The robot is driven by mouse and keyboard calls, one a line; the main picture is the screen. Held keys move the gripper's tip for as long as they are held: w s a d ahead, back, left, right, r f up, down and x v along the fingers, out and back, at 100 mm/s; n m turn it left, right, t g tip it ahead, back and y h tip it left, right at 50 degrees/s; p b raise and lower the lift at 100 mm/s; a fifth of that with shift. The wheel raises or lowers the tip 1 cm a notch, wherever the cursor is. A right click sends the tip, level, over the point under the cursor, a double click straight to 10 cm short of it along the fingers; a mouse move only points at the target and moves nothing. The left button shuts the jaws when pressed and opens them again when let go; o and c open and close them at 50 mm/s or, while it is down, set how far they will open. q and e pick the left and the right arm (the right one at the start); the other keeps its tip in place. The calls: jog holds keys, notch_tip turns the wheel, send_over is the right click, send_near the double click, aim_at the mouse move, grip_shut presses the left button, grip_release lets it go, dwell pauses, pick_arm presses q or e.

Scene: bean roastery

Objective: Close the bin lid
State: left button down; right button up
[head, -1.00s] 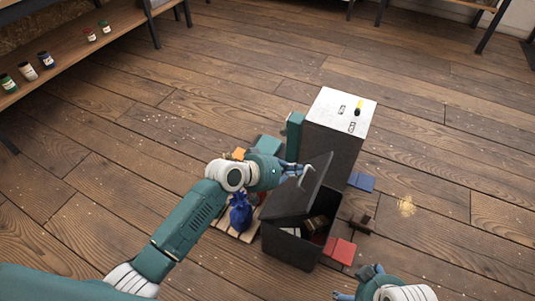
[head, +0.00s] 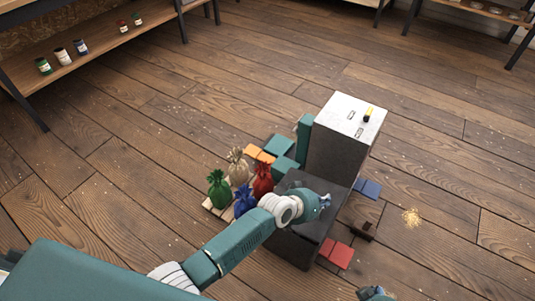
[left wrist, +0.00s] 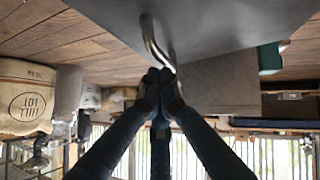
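The dark grey bin (head: 298,248) stands on the floor in front of a tall box. Its lid (head: 291,182) is swung down over the opening, and the bin's inside is hidden; my arm covers part of the lid, so I cannot tell whether it is fully seated. My left gripper (head: 325,201) is at the lid. In the left wrist view, the lid (left wrist: 225,20) fills the top, and the fingers of my left gripper (left wrist: 161,76) come together at the end of the curved metal handle (left wrist: 149,32). My right gripper (head: 373,293) barely shows at the bottom edge.
The tall box (head: 340,150) with a white top stands behind the bin. Green (head: 218,188), blue, red and beige sacks stand on a pallet to its left. Red (head: 337,252) and blue (head: 367,187) flat pieces and a brown block (head: 361,229) lie right. Open floor surrounds these.

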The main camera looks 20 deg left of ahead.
pick_arm(q)
jog(key=shift+s+d+f+b, duration=0.1)
jog(key=shift+d+f+b, duration=0.15)
jog(key=shift+f, duration=0.35)
jog(key=shift+s+d+f+b, duration=0.1)
jog(key=shift+d+f+b, duration=0.15)
jog(key=shift+f, duration=0.3)
jog(key=shift+d+f, duration=0.15)
jog(key=shift+f, duration=0.15)
pick_arm(e)
jog(key=shift+d+r, duration=0.1)
jog(key=shift+r, duration=2.45)
pick_arm(q)
jog(key=v, duration=1.2)
jog(key=shift+s+r, duration=0.1)
